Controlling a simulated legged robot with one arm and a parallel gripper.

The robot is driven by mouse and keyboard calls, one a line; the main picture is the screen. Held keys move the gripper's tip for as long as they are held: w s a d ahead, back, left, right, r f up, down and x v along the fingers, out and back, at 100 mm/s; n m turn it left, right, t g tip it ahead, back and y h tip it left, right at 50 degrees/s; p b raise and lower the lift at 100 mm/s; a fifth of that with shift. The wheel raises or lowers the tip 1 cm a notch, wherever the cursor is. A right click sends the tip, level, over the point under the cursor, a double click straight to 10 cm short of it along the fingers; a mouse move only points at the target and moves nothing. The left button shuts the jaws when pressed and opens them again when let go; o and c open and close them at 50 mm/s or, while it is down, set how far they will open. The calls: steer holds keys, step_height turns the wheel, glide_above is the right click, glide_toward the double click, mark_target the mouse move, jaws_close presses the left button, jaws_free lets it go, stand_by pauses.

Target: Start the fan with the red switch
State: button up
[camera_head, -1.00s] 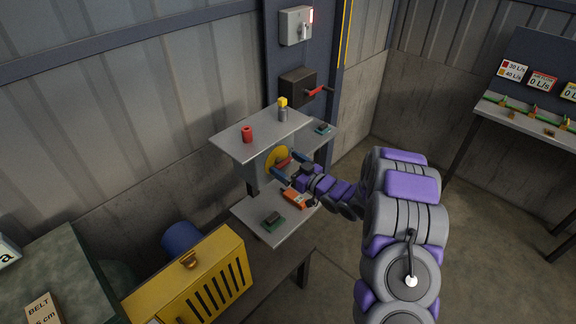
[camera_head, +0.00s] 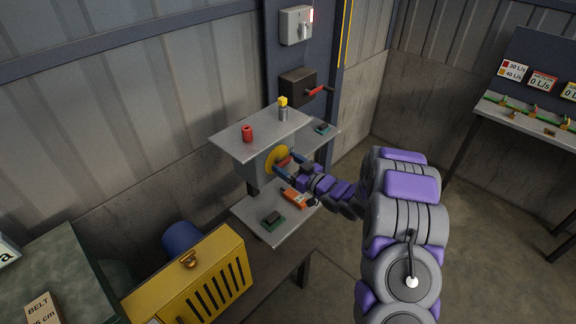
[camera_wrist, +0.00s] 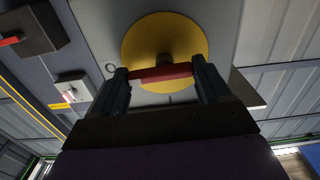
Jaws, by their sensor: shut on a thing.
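The red switch (camera_wrist: 165,73) is a bar-shaped handle on a round yellow disc (camera_wrist: 163,38), on the upright grey face under the shelf. The disc also shows in the head view (camera_head: 274,160). My gripper (camera_wrist: 161,78) is shut on the red handle, with one dark finger at each end of it. In the wrist view the handle lies nearly level across the picture. A ring mark (camera_wrist: 110,67) is on the panel left of the disc, and a short line mark is below it. I cannot make out a fan.
A red cylinder (camera_head: 247,134) and a yellow-topped grey piece (camera_head: 283,109) stand on the shelf above. An orange device (camera_head: 295,198) and a green-based block (camera_head: 272,222) lie on the lower shelf. A dark box with a red lever (camera_head: 318,90) is on the column.

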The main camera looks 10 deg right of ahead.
steer(key=shift+d, duration=0.1)
steer(key=n+b, duration=0.4)
steer(key=shift+f, duration=0.1)
steer(key=n+b, duration=0.2)
steer(key=n, duration=0.1)
steer(key=n+b, duration=0.2)
steer(key=b, duration=0.1)
steer(key=shift+s+a+n, duration=0.1)
steer(key=shift+a+n, duration=0.1)
steer(key=shift+n, duration=0.2)
steer(key=n+b, duration=0.3)
steer(key=shift+s+a+n, duration=0.1)
steer(key=shift+n, duration=0.2)
steer(key=shift+a+n+b, duration=0.1)
steer(key=shift+n+b, duration=0.25)
steer(key=shift+n, duration=1.65)
steer(key=shift+s, duration=0.1)
steer(key=o, duration=0.7)
steer(key=shift+c, duration=0.2)
steer(key=o, duration=0.4)
steer(key=shift+a+r, duration=0.1)
steer(key=shift+r, duration=0.1)
steer(key=shift+c, duration=0.2)
